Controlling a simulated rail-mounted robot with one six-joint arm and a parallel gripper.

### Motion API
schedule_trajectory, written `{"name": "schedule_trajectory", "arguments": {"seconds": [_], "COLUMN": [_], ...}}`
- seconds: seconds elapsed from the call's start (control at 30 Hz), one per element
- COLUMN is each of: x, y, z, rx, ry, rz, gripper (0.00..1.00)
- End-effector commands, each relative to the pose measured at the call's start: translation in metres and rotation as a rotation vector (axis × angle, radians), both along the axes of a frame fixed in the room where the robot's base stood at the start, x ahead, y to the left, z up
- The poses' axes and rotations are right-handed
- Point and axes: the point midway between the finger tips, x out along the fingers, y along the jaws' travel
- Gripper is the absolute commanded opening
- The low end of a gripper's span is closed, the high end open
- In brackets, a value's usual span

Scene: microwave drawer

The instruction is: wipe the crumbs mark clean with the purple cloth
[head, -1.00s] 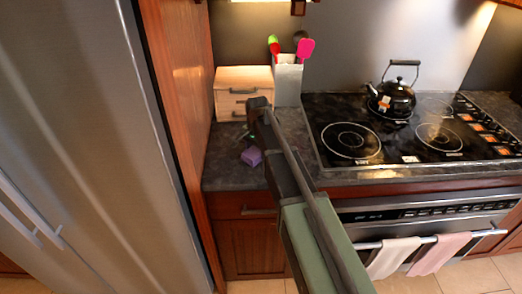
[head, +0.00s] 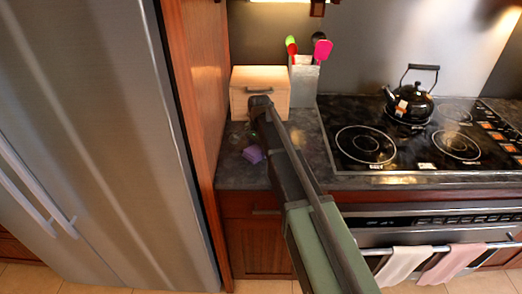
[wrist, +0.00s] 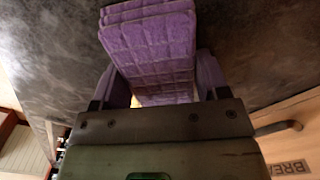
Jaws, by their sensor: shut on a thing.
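The purple cloth (head: 253,155) is at the left part of the dark stone counter (head: 236,175). My gripper (wrist: 153,78) is shut on the cloth, which also shows in the wrist view (wrist: 150,42) as a folded, quilted purple pad between the fingers. The cloth is low over the counter; I cannot tell whether it touches the surface. In the head view my arm reaches in from the lower right and hides part of the counter right of the cloth. I cannot clearly make out the crumbs mark in either view.
A light wooden box (head: 262,80) stands behind the cloth, with a grey utensil holder (head: 304,80) beside it. The black stove (head: 385,160) with a kettle (head: 410,100) is to the right. The tall wooden panel (head: 190,90) and steel fridge (head: 80,130) bound the left.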

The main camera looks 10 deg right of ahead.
Motion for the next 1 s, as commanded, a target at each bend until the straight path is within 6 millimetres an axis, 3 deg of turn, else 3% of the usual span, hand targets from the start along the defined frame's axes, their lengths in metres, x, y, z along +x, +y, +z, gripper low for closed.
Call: {"name": "schedule_trajectory", "arguments": {"seconds": [0.23,1.0], "x": [0.003,-0.007], "y": [-0.003,-0.045], "z": [0.000,0.000], "rx": [0.000,-0.001], "ry": [0.000,0.001], "rz": [0.000,0.000], "gripper": [0.38,0.38]}}
